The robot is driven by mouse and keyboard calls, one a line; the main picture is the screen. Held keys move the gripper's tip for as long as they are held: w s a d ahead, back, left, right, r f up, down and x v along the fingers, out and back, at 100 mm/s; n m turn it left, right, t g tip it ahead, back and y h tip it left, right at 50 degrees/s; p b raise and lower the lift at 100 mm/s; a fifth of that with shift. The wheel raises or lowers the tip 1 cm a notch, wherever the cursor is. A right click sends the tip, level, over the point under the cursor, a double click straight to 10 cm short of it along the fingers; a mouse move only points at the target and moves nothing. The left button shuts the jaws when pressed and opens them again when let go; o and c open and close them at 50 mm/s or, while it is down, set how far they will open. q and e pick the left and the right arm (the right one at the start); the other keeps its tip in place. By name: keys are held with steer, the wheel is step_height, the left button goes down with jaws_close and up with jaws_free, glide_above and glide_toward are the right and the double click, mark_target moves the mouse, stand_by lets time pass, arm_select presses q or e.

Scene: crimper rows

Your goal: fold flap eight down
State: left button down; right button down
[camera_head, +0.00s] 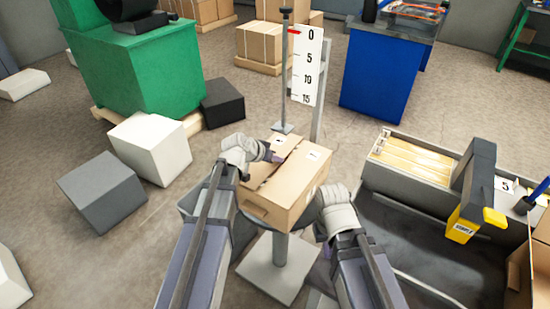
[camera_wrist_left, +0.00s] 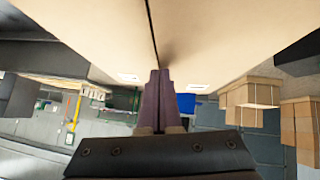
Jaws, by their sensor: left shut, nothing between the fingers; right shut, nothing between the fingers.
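A brown cardboard box (camera_head: 290,203) stands on a round pedestal in the middle of the head view. Two top flaps meet near a dark seam, each with a small white label too small to read, so I cannot tell which is flap eight. The left flap (camera_head: 277,141) and right flap (camera_head: 306,166) look nearly flat. My left gripper (camera_head: 274,157) is shut and empty over the box top near the seam. Its purple fingers (camera_wrist_left: 158,98) point at the seam in the left wrist view; contact is unclear. My right gripper (camera_head: 333,212) is beside the box's right side, its fingertips mostly hidden.
A height scale (camera_head: 306,68) and a thin post (camera_head: 284,80) stand behind the box. A grey bin with cartons (camera_head: 415,160) and a yellow-black tool (camera_head: 470,200) are at right. White and grey blocks (camera_head: 150,147) lie on the floor at left.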

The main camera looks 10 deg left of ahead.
arm_select(q)
steer(key=shift+r, duration=0.15)
steer(key=shift+r+p, duration=0.75)
steer(key=shift+p, duration=0.05)
